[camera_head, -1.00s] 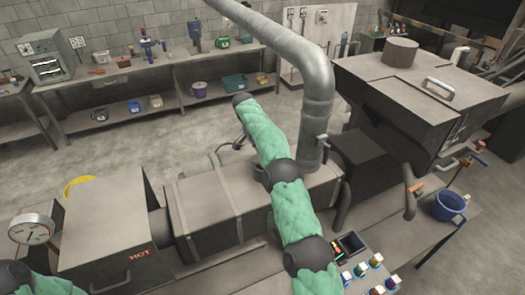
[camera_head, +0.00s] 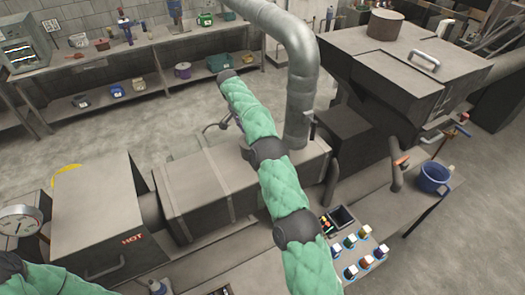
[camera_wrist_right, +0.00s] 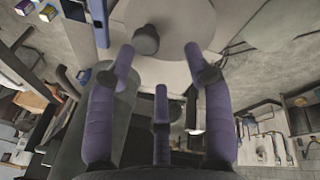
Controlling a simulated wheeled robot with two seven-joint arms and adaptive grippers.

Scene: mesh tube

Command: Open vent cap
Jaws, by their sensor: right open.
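In the right wrist view, a dark round knob (camera_wrist_right: 145,40) shows between and beyond the purple fingers of my right gripper (camera_wrist_right: 159,58). Behind it is a pale round disc (camera_wrist_right: 170,20); I cannot tell for sure whether this is the vent cap. The fingers are spread wide, with nothing held between them. In the head view, my green right arm reaches over the long grey duct box, and its gripper is mostly hidden behind the arm. My left forearm shows at the lower left; its gripper is out of view.
A bent metal pipe (camera_head: 302,75) rises from the duct box (camera_head: 200,190). A box marked HOT (camera_head: 95,210) and a gauge (camera_head: 18,222) stand left. A hopper (camera_head: 400,65) with a handle stands right, beside a blue bucket (camera_head: 434,178). Open floor lies behind.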

